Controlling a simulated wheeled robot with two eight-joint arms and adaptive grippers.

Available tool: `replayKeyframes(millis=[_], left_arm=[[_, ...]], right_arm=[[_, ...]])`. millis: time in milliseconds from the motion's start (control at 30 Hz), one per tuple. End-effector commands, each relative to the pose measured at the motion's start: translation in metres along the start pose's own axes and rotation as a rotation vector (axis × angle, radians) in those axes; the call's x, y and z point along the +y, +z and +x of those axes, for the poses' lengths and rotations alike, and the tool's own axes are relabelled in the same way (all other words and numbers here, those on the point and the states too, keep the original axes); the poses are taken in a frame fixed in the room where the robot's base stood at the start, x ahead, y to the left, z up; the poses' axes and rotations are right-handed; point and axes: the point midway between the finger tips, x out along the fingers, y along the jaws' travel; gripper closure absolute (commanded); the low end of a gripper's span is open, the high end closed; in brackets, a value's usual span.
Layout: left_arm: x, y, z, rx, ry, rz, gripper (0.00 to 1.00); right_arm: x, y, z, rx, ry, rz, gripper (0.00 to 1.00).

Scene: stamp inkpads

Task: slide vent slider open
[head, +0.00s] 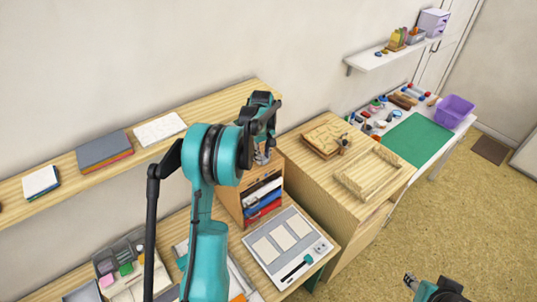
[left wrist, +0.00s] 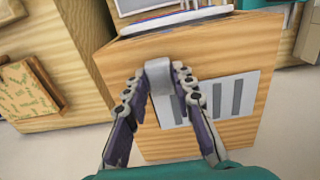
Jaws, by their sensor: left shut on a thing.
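The vent (left wrist: 238,96) is a light grey plate with several dark upright slots on a wooden face in the left wrist view. A grey slider knob (left wrist: 158,76) stands at its left end. My left gripper (left wrist: 159,72) is shut on this knob, one finger on each side. Dark slots show to the right of the fingers; the plate's left part is partly hidden by them. In the head view my left gripper (head: 262,148) is beside the wooden file box, and the vent is hidden there. My right gripper (head: 428,286) is at the bottom right, away from the vent; its jaws are unclear.
The wooden file box (head: 232,197) holds several folders. A grey tray (head: 262,262) with pale pads lies in front of it. A wooden cabinet (head: 330,185) stands to the right, with a wooden tray (head: 370,193) on top. A shelf (head: 110,160) runs along the wall at left.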

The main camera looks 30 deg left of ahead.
Motion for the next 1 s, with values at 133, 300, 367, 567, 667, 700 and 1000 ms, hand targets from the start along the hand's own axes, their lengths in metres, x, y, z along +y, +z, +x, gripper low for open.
replayKeyframes(millis=[133, 300, 367, 567, 667, 700, 1000], left_arm=[[-0.013, 0.000, 0.001, 0.001, 0.000, 0.000, 1.00], [-0.012, 0.000, 0.000, 0.001, 0.000, 0.000, 1.00], [-0.012, 0.000, 0.000, 0.001, 0.000, 0.000, 0.67], [-0.012, 0.000, 0.000, 0.001, 0.000, 0.000, 0.53], [-0.012, 0.000, 0.000, 0.001, 0.000, -0.001, 0.53], [-0.012, 0.000, 0.000, 0.001, 0.000, -0.001, 0.53], [-0.012, 0.000, -0.040, 0.001, 0.000, -0.001, 0.53]], right_arm=[[0.000, 0.002, 0.003, 0.000, 0.000, 0.000, 0.60], [0.000, 0.002, 0.002, 0.000, 0.000, 0.000, 0.60], [0.000, 0.002, 0.002, 0.000, 0.000, 0.000, 0.60], [0.000, 0.002, 0.002, 0.000, 0.000, 0.000, 0.60], [0.000, 0.002, 0.002, 0.000, 0.000, 0.000, 0.60], [0.000, 0.002, 0.002, 0.000, 0.000, 0.000, 0.60], [0.000, 0.002, 0.002, 0.000, 0.000, 0.000, 0.60]])
